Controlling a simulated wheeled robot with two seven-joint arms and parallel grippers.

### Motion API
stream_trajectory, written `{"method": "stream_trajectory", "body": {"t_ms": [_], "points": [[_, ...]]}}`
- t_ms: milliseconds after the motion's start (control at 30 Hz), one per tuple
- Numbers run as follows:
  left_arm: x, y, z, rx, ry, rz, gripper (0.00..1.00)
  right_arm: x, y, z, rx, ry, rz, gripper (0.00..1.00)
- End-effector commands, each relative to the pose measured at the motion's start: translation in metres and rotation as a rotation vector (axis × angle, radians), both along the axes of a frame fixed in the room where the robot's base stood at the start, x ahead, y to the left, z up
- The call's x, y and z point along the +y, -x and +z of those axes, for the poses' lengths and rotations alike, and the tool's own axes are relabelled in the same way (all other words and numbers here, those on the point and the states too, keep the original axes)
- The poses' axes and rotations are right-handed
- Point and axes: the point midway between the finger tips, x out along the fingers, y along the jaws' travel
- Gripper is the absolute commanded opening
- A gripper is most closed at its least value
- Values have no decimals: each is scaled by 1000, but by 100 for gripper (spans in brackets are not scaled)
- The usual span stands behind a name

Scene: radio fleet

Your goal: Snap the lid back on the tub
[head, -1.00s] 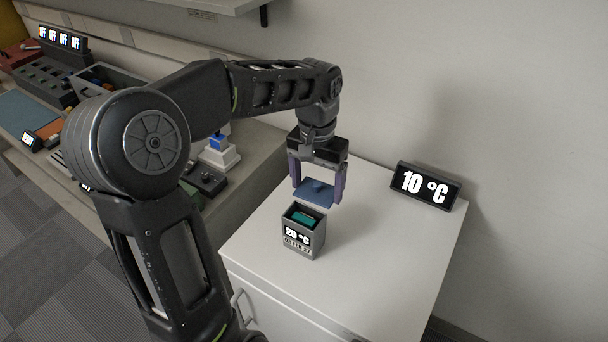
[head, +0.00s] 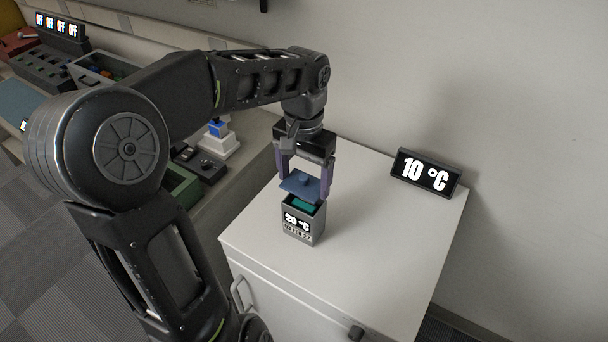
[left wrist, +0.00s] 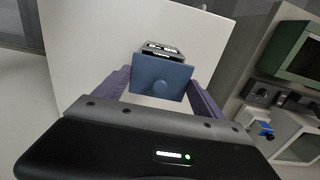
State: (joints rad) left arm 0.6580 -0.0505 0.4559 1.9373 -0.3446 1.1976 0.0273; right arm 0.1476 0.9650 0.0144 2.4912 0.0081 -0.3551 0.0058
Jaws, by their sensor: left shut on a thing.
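The tub (head: 303,222) is a small grey box with a "20 °C" display, upright on the white cabinet top, with something teal inside its open top. My left gripper (head: 304,190) is shut on the blue lid (head: 299,184), holding it by its sides, tilted, just above the tub's back part. In the left wrist view the lid (left wrist: 161,78) with its round knob sits between the purple fingers, and part of the tub (left wrist: 163,48) shows beyond it. Whether the lid touches the rim I cannot tell. My right gripper is not in view.
A black "10 °C" display (head: 426,173) stands at the back right of the white cabinet top (head: 375,240). The top around the tub is clear. A bench at the left holds a white and blue device (head: 219,140) and a green tray (head: 183,187).

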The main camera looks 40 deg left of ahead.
Motion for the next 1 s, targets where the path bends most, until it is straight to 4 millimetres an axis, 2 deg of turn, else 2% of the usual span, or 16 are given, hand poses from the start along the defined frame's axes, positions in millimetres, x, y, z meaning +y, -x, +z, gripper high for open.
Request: {"method": "stream_trajectory", "body": {"t_ms": [33, 100, 400, 1000], "points": [[0, 0, -9, 1, 0, 1, 35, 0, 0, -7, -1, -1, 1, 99], [0, 0, -16, 1, 0, 1, 35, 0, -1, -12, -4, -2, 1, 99], [0, 0, -35, 1, 0, 0, 35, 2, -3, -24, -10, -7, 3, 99], [0, 0, -36, 0, 0, 0, 35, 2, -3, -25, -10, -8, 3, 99]]}}
